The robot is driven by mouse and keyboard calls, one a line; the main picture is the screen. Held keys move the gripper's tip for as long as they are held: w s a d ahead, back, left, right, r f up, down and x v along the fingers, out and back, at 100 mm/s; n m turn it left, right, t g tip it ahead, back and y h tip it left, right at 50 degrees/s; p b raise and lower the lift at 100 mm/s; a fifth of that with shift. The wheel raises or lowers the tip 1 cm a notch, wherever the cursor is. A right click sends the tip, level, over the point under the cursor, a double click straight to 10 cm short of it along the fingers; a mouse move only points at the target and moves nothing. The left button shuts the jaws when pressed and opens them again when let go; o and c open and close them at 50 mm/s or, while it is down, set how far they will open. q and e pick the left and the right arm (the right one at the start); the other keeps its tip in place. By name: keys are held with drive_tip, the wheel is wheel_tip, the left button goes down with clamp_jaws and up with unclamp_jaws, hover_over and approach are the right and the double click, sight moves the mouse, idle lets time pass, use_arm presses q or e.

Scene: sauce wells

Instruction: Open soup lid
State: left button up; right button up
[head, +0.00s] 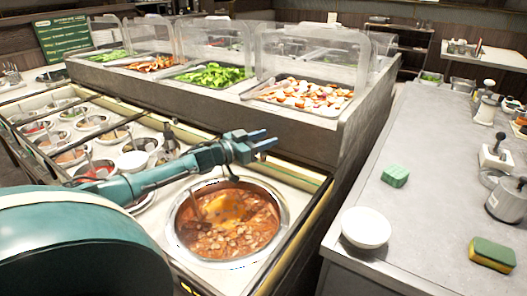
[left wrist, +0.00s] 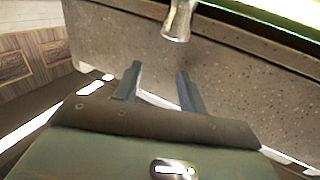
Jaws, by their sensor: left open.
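The soup well (head: 225,218) is a round metal pot set in the counter in the head view. I cannot make out a separate lid. A metal rim shows left of the pot, partly hidden by my arm. My left gripper (head: 266,140) is above and behind the pot, near the raised salad bar's front wall. In the left wrist view its fingers (left wrist: 157,76) are apart with nothing between them. My right gripper is not in view.
The salad bar (head: 300,125) with clear guards stands behind the gripper. Small sauce wells (head: 90,123) fill the left counter. The right grey counter holds a white bowl (head: 366,228), a green sponge (head: 395,175) and a yellow-green sponge (head: 492,254). A metal piece (left wrist: 177,20) is beyond the fingers.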

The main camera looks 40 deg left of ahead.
use_arm(q)
drive_tip(key=shift+r, duration=2)
drive_tip(key=shift+r, duration=0.1)
